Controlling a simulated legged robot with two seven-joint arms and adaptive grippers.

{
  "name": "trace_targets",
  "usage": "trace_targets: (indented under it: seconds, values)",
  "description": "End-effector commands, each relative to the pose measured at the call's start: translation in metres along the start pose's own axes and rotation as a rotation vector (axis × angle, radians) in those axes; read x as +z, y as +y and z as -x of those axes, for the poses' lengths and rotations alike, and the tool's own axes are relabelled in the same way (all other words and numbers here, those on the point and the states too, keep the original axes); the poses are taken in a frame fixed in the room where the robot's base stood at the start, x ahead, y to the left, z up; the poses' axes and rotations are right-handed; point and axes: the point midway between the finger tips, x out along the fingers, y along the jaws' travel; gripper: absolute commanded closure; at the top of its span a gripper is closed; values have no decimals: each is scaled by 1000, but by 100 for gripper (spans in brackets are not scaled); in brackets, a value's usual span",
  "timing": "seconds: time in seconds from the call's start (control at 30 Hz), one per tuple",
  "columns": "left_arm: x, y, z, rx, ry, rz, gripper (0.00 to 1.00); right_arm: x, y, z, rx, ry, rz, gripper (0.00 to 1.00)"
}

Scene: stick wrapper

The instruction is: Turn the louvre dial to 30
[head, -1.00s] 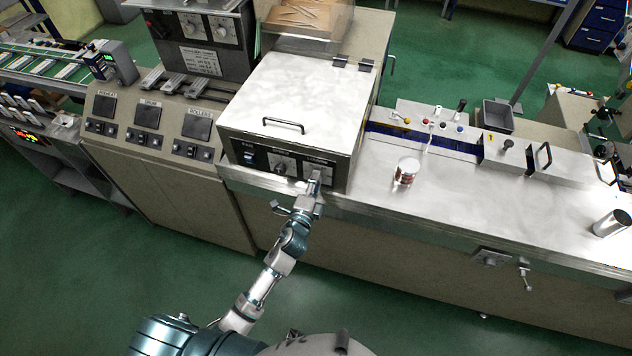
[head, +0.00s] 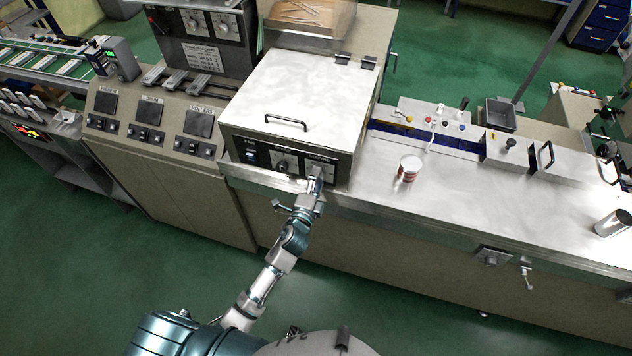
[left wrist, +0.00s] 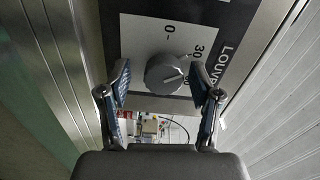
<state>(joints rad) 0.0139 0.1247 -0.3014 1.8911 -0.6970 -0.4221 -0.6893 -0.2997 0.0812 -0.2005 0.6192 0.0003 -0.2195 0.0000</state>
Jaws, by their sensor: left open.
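The louvre dial (left wrist: 165,73) is a round grey knob on a pale scale plate, marked 0 and 30, beside the word LOUVRE. A pale line on the knob points right, below the 30 mark. My left gripper (left wrist: 161,82) is open, with one finger on each side of the knob. I cannot tell whether the fingertips touch it. The right finger hides part of the scale. In the head view my left gripper (head: 316,176) is at the right part of the cabinet's front panel and covers the dial. My right gripper is not in view.
Another dial (head: 285,163) is left of my gripper on the same panel. The cabinet (head: 297,92) has a white lid with a black handle. A steel ledge (head: 265,182) runs below the panel. A red and white can (head: 409,168) stands on the bench to the right.

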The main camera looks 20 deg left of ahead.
Motion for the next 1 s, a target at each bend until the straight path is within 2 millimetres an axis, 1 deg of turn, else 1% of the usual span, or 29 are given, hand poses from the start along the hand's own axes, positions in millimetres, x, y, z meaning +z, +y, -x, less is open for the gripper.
trace_targets:
  seconds: [0.07, 0.17, 0.4, 0.5, 0.6, 0.7, 0.8, 1.0]
  values:
    - [0, 0, 4, 0, 0, 0, 36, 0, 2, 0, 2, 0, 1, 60]
    - [0, 1, 17, 1, 1, 0, 36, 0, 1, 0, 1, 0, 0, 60]
    - [0, 2, 70, 4, -1, 1, 36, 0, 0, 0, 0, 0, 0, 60]
    - [1, 2, 90, 5, -2, 2, 36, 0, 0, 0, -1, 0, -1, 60]
    - [1, 3, 105, 4, -1, 2, 36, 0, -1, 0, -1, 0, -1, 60]
    - [1, 3, 115, 4, -2, 1, 36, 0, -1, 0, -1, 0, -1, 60]
    - [1, 2, 119, 3, -2, 0, 36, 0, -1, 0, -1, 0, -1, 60]
    - [1, 2, 119, 2, -1, 0, 36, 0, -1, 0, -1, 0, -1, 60]
